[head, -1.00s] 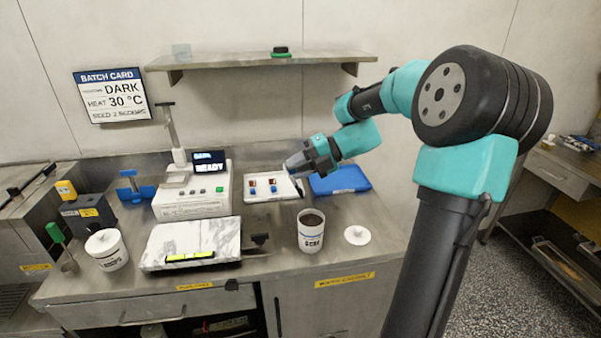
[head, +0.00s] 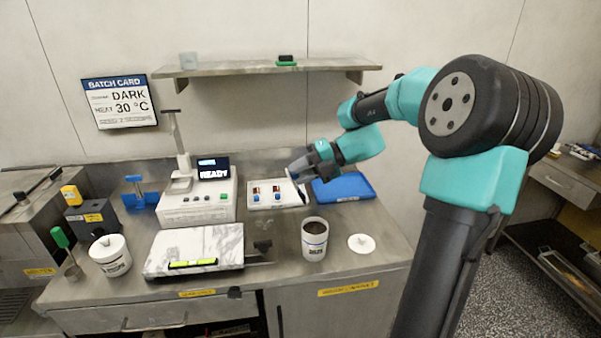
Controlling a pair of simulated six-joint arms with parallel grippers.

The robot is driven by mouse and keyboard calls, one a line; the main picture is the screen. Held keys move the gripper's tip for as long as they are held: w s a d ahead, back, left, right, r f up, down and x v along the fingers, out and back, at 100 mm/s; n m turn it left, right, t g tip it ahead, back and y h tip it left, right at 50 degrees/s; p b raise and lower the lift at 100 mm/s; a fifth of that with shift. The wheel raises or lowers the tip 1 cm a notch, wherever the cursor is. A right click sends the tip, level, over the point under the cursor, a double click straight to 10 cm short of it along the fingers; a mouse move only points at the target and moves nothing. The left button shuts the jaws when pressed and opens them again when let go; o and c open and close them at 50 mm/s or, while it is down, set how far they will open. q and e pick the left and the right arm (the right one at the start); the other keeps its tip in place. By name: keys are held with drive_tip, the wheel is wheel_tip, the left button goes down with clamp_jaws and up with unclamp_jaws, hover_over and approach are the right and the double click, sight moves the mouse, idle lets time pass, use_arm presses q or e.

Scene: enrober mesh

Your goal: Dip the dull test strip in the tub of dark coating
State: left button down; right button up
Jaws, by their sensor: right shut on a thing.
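My right gripper (head: 297,176) is above the back of the bench, in front of the white tray. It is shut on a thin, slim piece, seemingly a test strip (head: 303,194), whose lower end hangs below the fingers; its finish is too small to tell. The open white tub (head: 314,247) of dark coating stands upright below and in front of the gripper, apart from it. The dark surface shows inside its rim. My left gripper is not in view.
A white tray (head: 262,205) with small coloured pieces and a blue tray (head: 343,197) lie behind the tub. A white lid (head: 361,243) lies to its right. A marble slab (head: 195,240), a machine reading READY (head: 197,212) and a lidded tub (head: 110,257) stand left. A shelf (head: 270,68) hangs above.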

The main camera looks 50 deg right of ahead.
drive_tip(key=n+g+h, duration=0.2)
drive_tip(key=n+h, duration=0.1)
drive_tip(key=n, duration=0.3)
drive_tip(key=s+a+r+n+g+h, duration=0.1)
drive_tip(key=n+g+h, duration=0.2)
drive_tip(key=n, duration=0.3)
drive_tip(key=s+a+n+g+h, duration=0.1)
drive_tip(key=n+g+h, duration=0.2)
drive_tip(key=n, duration=0.3)
drive_tip(key=shift+a+r+h, duration=0.2)
drive_tip(key=shift+h, duration=0.4)
